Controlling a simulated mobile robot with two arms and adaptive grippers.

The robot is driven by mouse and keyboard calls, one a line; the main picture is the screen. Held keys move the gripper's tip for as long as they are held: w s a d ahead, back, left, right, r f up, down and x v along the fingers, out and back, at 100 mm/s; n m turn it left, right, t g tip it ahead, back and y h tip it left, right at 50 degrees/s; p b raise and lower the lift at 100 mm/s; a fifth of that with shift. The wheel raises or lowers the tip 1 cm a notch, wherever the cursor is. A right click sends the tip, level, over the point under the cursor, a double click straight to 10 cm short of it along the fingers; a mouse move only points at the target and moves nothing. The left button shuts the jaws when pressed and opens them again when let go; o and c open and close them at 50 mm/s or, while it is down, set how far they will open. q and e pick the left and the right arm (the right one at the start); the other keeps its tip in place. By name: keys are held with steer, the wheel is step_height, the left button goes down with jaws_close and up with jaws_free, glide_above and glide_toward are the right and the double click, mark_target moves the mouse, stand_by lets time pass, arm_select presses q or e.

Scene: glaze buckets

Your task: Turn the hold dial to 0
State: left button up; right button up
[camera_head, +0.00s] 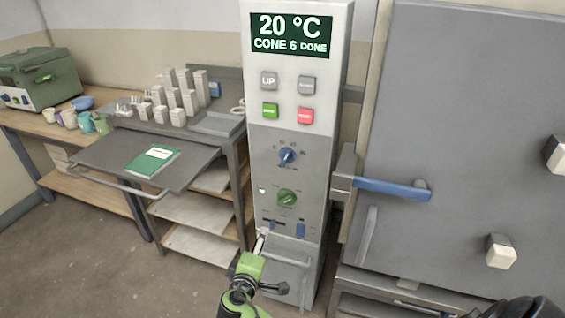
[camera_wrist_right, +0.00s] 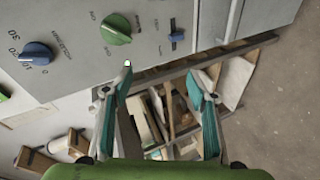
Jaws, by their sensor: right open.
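The hold dial appears to be the blue knob (camera_head: 288,156) on the grey control column, though its lettering is too small to read surely. In the right wrist view this blue knob (camera_wrist_right: 38,54) is at the left, beside a numbered scale with 30 and 0 legible. Its pale pointer mark faces the left, numbered side; the exact value is unclear. My right gripper (camera_head: 273,264) is open and empty, low before the column, below both knobs. In the right wrist view its fingers (camera_wrist_right: 160,82) are apart, with the blue knob off to their left. My left gripper is not seen.
A green knob (camera_head: 287,198) sits between the blue knob and a blue slider (camera_head: 300,230). Buttons and a display (camera_head: 291,35) reading 20 °C, CONE 6 DONE are above. A blue door handle (camera_head: 392,189) juts out at right. A shelf cart (camera_head: 200,165) stands left.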

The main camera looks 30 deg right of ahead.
mark_target(284, 160)
steer(key=d+r+m+h, duration=0.3)
steer(key=r+m+h, duration=0.15)
steer(key=r, duration=1.55)
steer(key=shift+n+t+h, duration=0.35)
steer(key=shift+t, duration=0.15)
steer(key=x, duration=1.3)
steer(key=shift+w+d+f+b, duration=0.15)
steer(key=shift+w+f+b, duration=0.05)
steer(key=shift+f+b, duration=0.15)
steer(key=c, duration=1.1)
